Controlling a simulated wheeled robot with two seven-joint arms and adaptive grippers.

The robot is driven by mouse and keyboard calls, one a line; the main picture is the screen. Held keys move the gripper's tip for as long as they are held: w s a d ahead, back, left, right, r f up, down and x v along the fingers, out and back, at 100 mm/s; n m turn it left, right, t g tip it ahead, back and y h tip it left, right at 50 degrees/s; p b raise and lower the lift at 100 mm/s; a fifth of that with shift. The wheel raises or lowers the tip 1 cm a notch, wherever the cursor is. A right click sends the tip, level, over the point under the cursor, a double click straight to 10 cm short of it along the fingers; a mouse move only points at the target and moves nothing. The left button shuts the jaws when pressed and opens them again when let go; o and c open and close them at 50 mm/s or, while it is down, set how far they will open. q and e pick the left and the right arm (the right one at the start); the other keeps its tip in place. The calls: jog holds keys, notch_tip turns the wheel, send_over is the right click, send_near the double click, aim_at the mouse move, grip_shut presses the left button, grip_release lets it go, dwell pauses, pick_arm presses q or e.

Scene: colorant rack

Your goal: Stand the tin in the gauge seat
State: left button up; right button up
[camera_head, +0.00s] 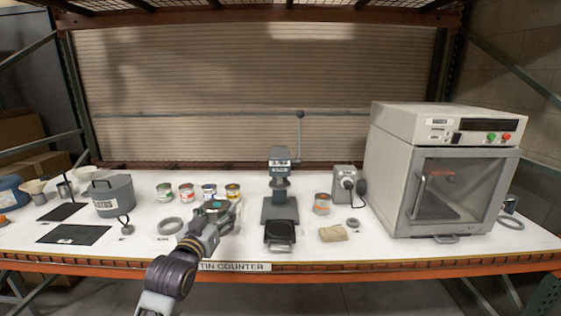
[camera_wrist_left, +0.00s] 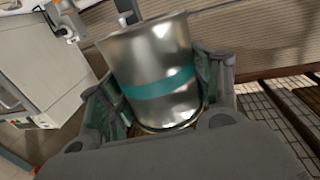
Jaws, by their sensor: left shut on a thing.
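My left gripper (camera_head: 222,215) is shut on a bare metal tin with a teal band (camera_wrist_left: 162,85). In the left wrist view the tin sits between the two fingers, tilted in the picture, with its lower end near the palm. In the head view, the teal-topped tin (camera_head: 213,206) is held over the counter, partly hidden by the gripper. A grey ring (camera_head: 170,225) lies on the counter left of the gripper, with a small label in front. I cannot read which fixture is the gauge seat. My right gripper is not in view.
Several small colored tins (camera_head: 186,192) stand behind the gripper. Farther right are an orange-banded tin (camera_head: 322,204), a tan cloth (camera_head: 333,233) and a large oven (camera_head: 440,170). A grey canister (camera_head: 112,196) stands left.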

pick_arm(q)
jog(key=s+a+f+y, duration=0.1)
jog(key=s+f, duration=0.3)
jog(key=f, duration=0.5)
jog(key=s+a+f+n+y, duration=0.1)
jog(key=s+f, duration=0.4)
jog(key=f, duration=0.5)
jog(key=s+a+f, duration=0.2)
jog(key=s+f, duration=0.3)
jog(key=f, duration=0.4)
jog(key=shift+f+n+y, duration=0.25)
jog(key=shift+n+y, duration=0.15)
jog(key=shift+a, duration=0.1)
jog(key=shift+a, duration=0.1)
